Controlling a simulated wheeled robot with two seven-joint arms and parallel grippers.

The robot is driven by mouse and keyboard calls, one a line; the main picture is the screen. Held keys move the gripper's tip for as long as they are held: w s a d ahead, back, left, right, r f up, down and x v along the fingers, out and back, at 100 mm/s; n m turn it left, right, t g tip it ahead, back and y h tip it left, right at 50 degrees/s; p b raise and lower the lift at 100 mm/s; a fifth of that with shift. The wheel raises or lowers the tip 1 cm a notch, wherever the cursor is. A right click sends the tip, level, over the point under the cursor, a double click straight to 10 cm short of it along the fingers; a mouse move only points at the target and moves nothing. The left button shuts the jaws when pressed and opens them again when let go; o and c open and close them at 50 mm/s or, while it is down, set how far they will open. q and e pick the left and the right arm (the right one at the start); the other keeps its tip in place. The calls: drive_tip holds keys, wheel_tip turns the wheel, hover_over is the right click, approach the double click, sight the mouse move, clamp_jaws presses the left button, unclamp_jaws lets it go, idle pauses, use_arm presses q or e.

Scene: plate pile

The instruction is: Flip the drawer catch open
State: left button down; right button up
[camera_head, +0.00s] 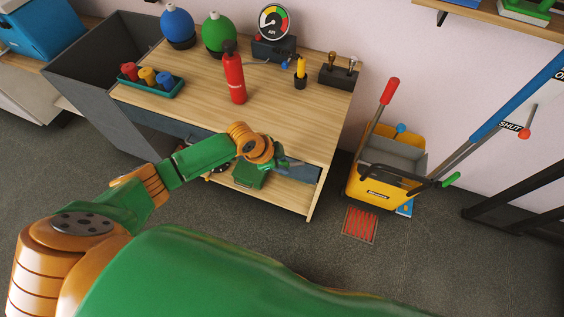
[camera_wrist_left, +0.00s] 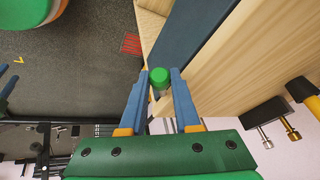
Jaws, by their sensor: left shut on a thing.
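The drawer catch shows as a green round knob (camera_wrist_left: 160,77) at the front edge of the wooden workbench (camera_head: 182,92), beside the blue-grey drawer front (camera_wrist_left: 190,42). In the left wrist view, my left gripper (camera_wrist_left: 159,85) has its two blue fingers closed on either side of this knob. In the head view, my left gripper (camera_head: 288,163) is at the right part of the bench front, and my own wrist hides the catch. The drawer front (camera_head: 172,123) looks shut. My right gripper is not in view.
A red bottle (camera_head: 234,80), a teal tray (camera_head: 155,85) of coloured pieces and a gauge (camera_head: 274,22) stand on the bench. A yellow mop bucket (camera_head: 372,184) stands on the floor to the right.

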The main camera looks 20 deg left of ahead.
use_arm(q)
drive_tip(key=f+b, duration=0.1)
drive_tip(key=f+h+b, duration=0.1)
drive_tip(key=shift+a+h+b, duration=0.25)
drive_tip(key=shift+h+b, duration=0.05)
drive_tip(key=shift+b, duration=0.05)
drive_tip(key=shift+h+b, duration=0.4)
drive_tip(key=shift+r, duration=0.3)
drive_tip(key=c, duration=0.6)
unclamp_jaws()
drive_tip(key=shift+r, duration=0.1)
drive_tip(key=p+v, duration=0.1)
drive_tip(key=v, duration=0.6)
drive_tip(key=shift+p, duration=0.3)
